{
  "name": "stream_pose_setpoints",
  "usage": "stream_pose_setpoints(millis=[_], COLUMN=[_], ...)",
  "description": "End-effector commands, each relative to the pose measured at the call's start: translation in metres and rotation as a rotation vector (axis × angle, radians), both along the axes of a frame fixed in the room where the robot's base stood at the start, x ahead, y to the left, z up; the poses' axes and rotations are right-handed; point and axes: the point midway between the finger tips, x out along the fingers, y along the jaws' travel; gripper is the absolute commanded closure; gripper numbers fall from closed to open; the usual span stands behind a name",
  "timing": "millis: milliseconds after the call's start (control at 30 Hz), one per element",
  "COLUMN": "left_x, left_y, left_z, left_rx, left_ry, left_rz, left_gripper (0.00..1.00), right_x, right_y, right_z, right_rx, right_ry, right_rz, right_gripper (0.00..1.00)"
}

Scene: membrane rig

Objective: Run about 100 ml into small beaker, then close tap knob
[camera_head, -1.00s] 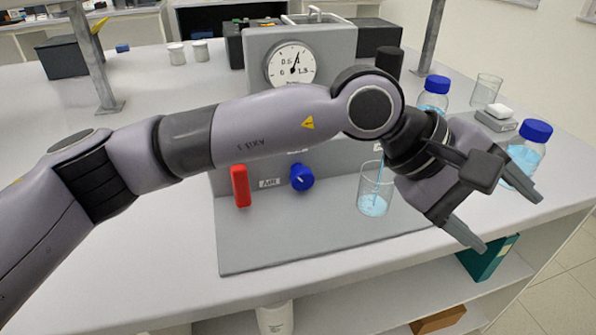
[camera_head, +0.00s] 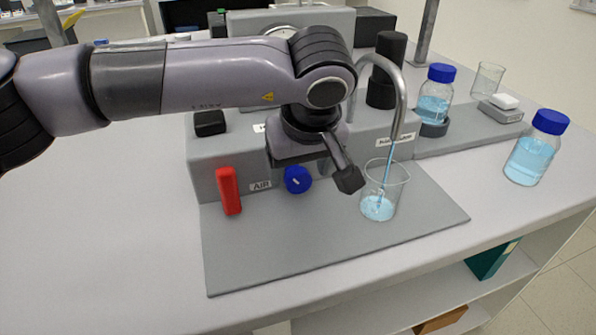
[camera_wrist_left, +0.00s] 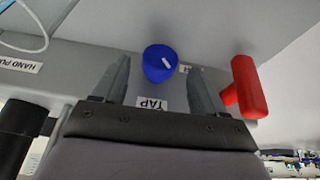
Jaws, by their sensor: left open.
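The blue tap knob (camera_head: 298,180) with a white pointer mark sits on the front of the grey rig. The TAP label (camera_wrist_left: 152,104) shows upside down there. The small glass beaker (camera_head: 397,186) stands on the grey base under the curved metal spout (camera_head: 399,100). A blue stream runs from the spout into shallow blue liquid. I cannot read graduations. My right gripper is not in view.
A red handle (camera_head: 228,190) by the AIR label stands left of the knob; it also shows in the wrist view (camera_wrist_left: 246,88). Blue-capped bottles (camera_head: 433,107) (camera_head: 531,150) stand right. The grey base (camera_head: 290,240) is clear in front. My arm partly covers the gauge.

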Motion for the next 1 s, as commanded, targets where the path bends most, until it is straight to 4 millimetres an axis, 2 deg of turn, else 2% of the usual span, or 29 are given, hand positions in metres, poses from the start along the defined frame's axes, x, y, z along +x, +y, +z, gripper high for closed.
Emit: stream_pose_setpoints(millis=[200,500,667,700,867,1000], left_x=[0.008,0.009,0.009,0.009,0.009,0.009], left_y=[0.002,0.002,0.002,0.002,0.002,0.003], left_z=[-0.020,-0.023,-0.023,-0.023,-0.025,-0.029], left_rx=[-0.001,-0.002,-0.002,-0.002,-0.011,-0.065], left_ry=[0.001,0.001,0.001,0.001,-0.002,-0.018], left_rz=[-0.001,-0.002,-0.002,-0.002,-0.002,-0.001], left_gripper=[0.29,0.29,0.81,0.85,0.85,0.85], right_x=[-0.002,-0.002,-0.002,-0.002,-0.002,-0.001], right_y=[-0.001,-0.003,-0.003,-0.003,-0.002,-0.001], right_z=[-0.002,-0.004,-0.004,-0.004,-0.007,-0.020], right_rx=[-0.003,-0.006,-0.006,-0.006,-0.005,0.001], right_ry=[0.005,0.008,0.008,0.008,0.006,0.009], right_rz=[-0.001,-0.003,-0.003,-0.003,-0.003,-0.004], right_gripper=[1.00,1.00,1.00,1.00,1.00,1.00])
